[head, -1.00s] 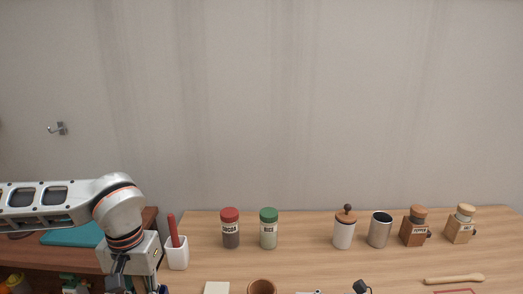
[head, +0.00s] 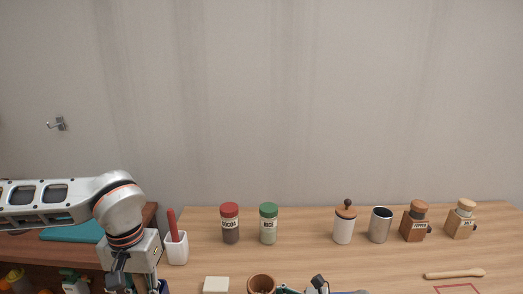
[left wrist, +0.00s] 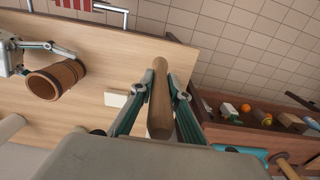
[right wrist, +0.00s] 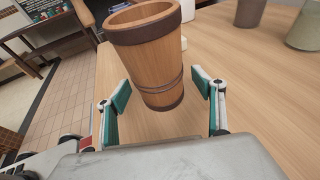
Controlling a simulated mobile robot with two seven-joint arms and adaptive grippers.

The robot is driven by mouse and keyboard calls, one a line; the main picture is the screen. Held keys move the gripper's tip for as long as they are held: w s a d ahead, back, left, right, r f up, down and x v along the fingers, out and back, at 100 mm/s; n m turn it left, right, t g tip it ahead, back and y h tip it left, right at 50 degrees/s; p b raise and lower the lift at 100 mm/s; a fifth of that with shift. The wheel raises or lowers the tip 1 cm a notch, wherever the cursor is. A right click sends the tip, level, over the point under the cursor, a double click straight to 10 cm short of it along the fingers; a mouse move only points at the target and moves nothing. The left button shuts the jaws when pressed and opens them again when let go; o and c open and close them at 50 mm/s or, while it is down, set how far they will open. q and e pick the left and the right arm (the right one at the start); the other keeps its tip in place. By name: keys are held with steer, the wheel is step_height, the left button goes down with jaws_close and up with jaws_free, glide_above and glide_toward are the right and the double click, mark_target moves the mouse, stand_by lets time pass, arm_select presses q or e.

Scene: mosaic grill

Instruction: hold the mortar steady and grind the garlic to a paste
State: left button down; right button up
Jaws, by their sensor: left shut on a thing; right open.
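The brown wooden mortar (head: 262,285) stands upright on the table at the bottom of the head view. In the right wrist view the mortar (right wrist: 150,65), with dark bands, is between the spread fingers of my right gripper (right wrist: 163,90), with gaps showing at its sides. No garlic is visible; the mortar's inside is hidden.
A pale square block (head: 216,284) lies left of the mortar. A white holder with a red handle (head: 176,246), cocoa jar (head: 230,228), rice jar (head: 268,228) and several canisters line the back. A wooden utensil (head: 455,274) lies at right.

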steer(key=c, duration=1.4)
steer(key=shift+c, duration=0.2)
arm_select(q)
steer(key=w+d+r, duration=0.2)
steer(key=w+d, duration=0.1)
steer(key=d, duration=0.5)
steer(key=w+d+r, duration=0.3)
steer(key=d, duration=0.5)
steer(key=w+d+r, duration=0.3)
steer(key=d, duration=0.5)
steer(key=shift+w+d, duration=0.15)
steer(key=shift+d, duration=0.1)
